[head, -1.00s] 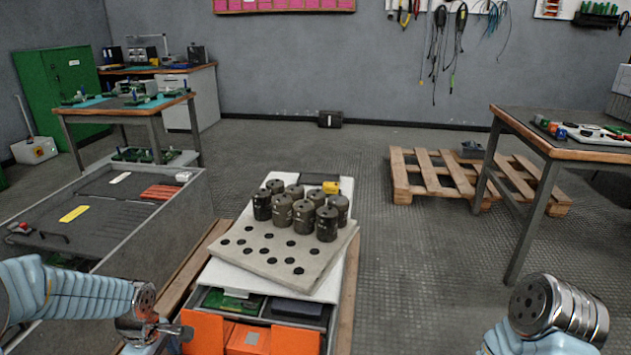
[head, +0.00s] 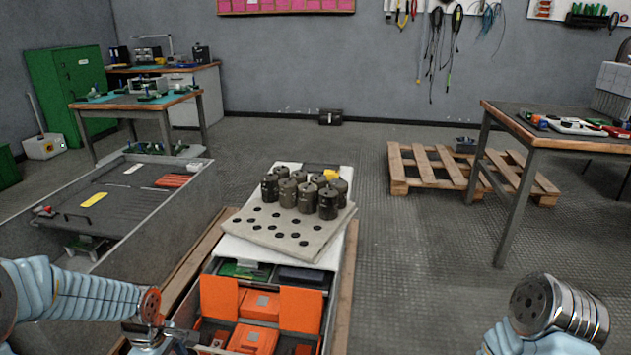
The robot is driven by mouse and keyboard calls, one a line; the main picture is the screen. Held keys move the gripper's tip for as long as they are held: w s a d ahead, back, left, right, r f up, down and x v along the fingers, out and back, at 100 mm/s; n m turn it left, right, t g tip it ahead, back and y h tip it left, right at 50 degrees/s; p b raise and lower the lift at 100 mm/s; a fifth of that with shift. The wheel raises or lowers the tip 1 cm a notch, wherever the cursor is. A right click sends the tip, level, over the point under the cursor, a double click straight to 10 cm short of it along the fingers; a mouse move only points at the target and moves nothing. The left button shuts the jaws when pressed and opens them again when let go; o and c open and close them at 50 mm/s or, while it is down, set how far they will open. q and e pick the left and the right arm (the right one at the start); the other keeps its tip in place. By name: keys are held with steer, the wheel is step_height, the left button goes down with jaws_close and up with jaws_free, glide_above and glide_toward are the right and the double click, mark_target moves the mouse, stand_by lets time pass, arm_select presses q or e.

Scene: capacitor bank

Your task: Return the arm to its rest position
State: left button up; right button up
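My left arm (head: 75,290) comes in from the lower left and bends down at its wrist. My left gripper (head: 205,346) is low at the bottom edge, beside the near end of the cart, and its fingers are too small and dark to read. My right arm (head: 560,308) shows only as a pale blue and metal link at the lower right. My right gripper is out of the picture. Several dark cylindrical capacitors (head: 328,203) stand on the far part of a grey holed plate (head: 262,240), apart from both arms.
The plate lies on a white-topped cart (head: 233,249) with orange boxes (head: 252,338) at its near end. A grey open bin (head: 185,215) stands to its left. A wooden pallet (head: 398,170) and a workbench (head: 500,120) are at right. The floor between cart and workbench is clear.

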arm_select(q)
steer(key=s+d+f+m+h, duration=0.1)
steer(key=s+d+f+m, duration=0.2)
steer(key=d+f, duration=0.3)
steer(key=s+d+f+m+h, duration=0.1)
steer(key=s+d+f+m, duration=0.2)
steer(key=d+f+m, duration=0.3)
steer(key=s+d+f+m+h+p, duration=0.1)
steer(key=s+d+f+m, duration=0.2)
steer(key=d, duration=0.8)
step_height(320, 180, down, 3)
steer(key=shift+d+f+m+t+h, duration=0.2)
steer(key=shift+d+m+t+h, duration=0.15)
steer(key=shift+m, duration=0.85)
arm_select(e)
steer(key=shift+a+r, duration=0.2)
steer(key=shift+r, duration=0.25)
arm_select(q)
steer(key=shift+s+a, duration=0.1)
steer(key=shift+a, duration=0.05)
